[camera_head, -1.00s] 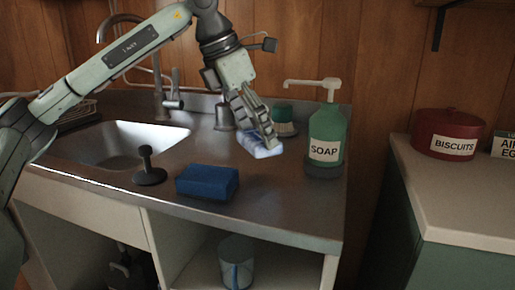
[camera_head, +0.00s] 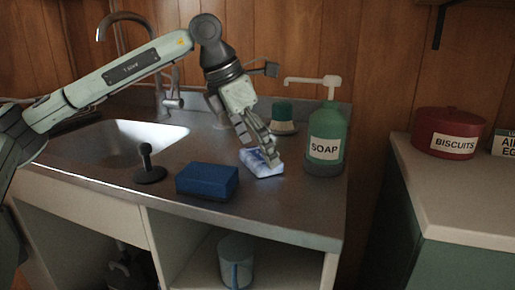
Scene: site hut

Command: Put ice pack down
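The ice pack (camera_head: 260,167), a small white and blue pack, is at the level of the metal counter, between the blue sponge (camera_head: 207,182) and the green soap bottle (camera_head: 326,142). It looks as if it lies flat on the counter. My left gripper (camera_head: 272,158) comes down from above, with its fingers on the far right part of the pack. It looks shut on the pack; the fingers hide part of it. My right gripper is not in view.
A dark sink plug (camera_head: 148,170) stands left of the sponge, near the sink (camera_head: 110,150). A green-topped brush or pot (camera_head: 282,117) stands behind the pack. A red biscuit tin (camera_head: 447,134) is on the right cabinet. The counter in front of the pack is clear.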

